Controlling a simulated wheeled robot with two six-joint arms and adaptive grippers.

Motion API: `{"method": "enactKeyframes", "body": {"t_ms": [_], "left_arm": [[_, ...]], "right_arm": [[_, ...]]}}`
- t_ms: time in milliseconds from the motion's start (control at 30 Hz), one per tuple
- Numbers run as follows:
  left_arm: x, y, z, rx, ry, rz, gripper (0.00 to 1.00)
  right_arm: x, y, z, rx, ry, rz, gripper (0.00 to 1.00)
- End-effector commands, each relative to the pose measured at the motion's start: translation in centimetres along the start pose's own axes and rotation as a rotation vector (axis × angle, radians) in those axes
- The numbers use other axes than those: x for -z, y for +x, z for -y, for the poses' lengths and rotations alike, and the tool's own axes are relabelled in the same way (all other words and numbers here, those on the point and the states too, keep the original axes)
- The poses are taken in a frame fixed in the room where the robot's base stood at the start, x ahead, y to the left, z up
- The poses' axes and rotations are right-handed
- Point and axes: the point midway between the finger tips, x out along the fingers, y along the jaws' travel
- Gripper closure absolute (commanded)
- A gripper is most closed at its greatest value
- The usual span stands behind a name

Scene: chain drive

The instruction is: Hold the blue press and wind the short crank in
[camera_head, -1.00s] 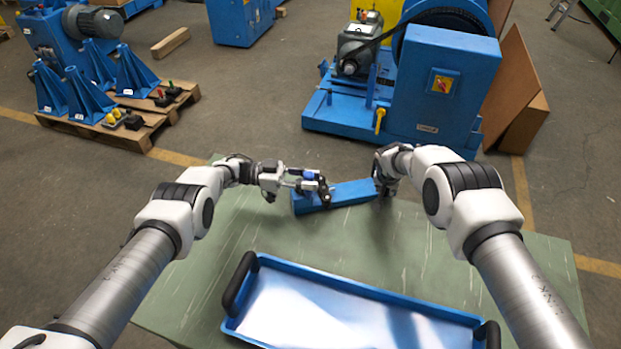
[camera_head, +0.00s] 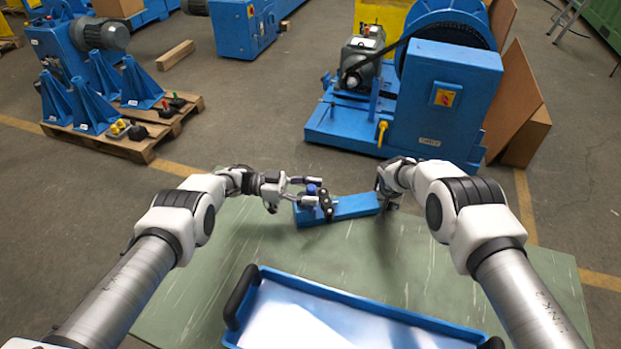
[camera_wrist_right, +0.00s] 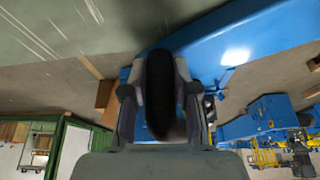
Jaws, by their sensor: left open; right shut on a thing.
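The blue press (camera_head: 352,206) is a long blue block lying on the green table. A small black crank (camera_head: 326,204) shows at its left end, with a blue knob (camera_head: 311,190) beside it. My left gripper (camera_head: 314,190) is open at the knob and crank; whether its fingers touch them I cannot tell. My right gripper (camera_head: 385,195) is at the press's right end. In the right wrist view its fingers (camera_wrist_right: 160,95) are shut on a black rounded grip (camera_wrist_right: 160,85), with the blue press body (camera_wrist_right: 225,45) behind. The crank is out of that view.
A blue tray (camera_head: 375,317) with black handles sits at the table's front. The green table (camera_head: 200,270) is clear left of the tray. Beyond the table stand a blue machine (camera_head: 450,110) and a pallet (camera_head: 140,148) with blue brackets.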

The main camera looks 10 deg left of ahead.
Motion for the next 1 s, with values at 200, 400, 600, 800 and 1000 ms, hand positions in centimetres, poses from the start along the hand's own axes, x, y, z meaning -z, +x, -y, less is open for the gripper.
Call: {"method": "enactKeyframes", "body": {"t_ms": [200, 400, 600, 800, 1000], "left_arm": [[3.9, -0.1, 0.1, 0.0, 0.001, -0.001, 0.46], [8.0, -0.1, 0.0, 0.001, 0.001, -0.001, 0.46], [9.3, -0.1, 0.0, 0.001, 0.0, -0.001, 0.46], [9.3, -0.1, 0.0, 0.001, 0.0, -0.001, 0.46], [9.8, 0.9, 3.3, 0.14, 0.005, 0.035, 0.46]], "right_arm": [[0.0, 0.0, 0.0, -0.001, 0.0, 0.0, 1.0], [0.0, 0.0, 0.0, 0.0, 0.0, 0.0, 1.0], [0.0, 0.0, 0.0, 0.0, 0.0, 0.0, 1.0], [0.0, 0.0, 0.0, 0.0, 0.0, 0.0, 1.0], [0.0, 0.0, 0.0, 0.0, 0.0, 0.0, 1.0]]}}
